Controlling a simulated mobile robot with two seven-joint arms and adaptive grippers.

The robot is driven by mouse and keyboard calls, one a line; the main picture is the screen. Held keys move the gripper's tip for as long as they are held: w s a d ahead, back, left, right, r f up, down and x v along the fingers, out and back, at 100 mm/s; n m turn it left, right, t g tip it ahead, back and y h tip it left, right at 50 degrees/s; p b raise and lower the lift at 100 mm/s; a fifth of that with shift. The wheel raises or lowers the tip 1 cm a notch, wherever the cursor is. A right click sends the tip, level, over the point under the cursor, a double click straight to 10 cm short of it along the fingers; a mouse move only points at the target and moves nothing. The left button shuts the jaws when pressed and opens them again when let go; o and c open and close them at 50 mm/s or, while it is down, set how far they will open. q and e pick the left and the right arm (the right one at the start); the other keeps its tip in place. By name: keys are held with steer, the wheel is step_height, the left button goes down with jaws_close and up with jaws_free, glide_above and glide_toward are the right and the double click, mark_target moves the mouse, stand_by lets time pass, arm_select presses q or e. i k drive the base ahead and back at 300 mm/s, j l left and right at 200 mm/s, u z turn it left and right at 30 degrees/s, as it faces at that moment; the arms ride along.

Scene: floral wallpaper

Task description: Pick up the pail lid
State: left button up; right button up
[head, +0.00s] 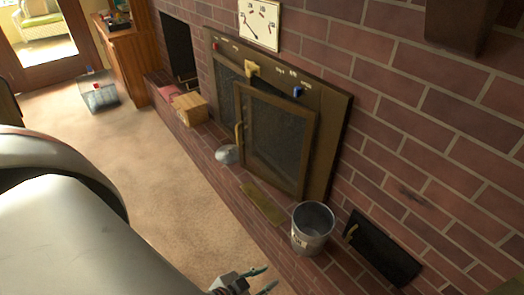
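A round silver-grey piece that looks like the pail lid (228,154) lies on the brick hearth ledge, in front of the fireplace screen. The metal pail (312,228) stands upright on the same ledge, farther right and nearer to me. It is open at the top, with a pale label on its side. My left gripper (269,278) shows at the bottom edge, with its fingers apart and nothing seen between them. It is left of and nearer than the pail, and well apart from the lid. My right gripper is not in view.
The fireplace screen (275,140) has a door frame standing out over the ledge. A wooden box (190,108) sits farther along the hearth. A dark wall hatch (381,248) is right of the pail. A clear bin (99,93) stands on the carpet (165,185), which is otherwise open.

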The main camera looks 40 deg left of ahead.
mark_target(228, 154)
steer(key=j+z, duration=0.3)
steer(key=j, duration=0.15)
steer(key=i+j+z, duration=0.1)
steer(key=j+z, duration=0.4)
steer(key=j, duration=0.35)
steer(key=k+j+z, duration=0.15)
steer(key=j, duration=0.95)
steer(key=k+j, duration=0.15)
steer(key=j, duration=0.4)
steer(key=j+z, duration=0.1)
steer(key=j, duration=0.5)
steer(key=k+j, duration=0.15)
steer(key=j, duration=0.45)
steer(key=k+j, duration=0.1)
steer(key=j, duration=0.45)
steer(key=k+j+z, duration=0.1)
steer(key=j, duration=0.5)
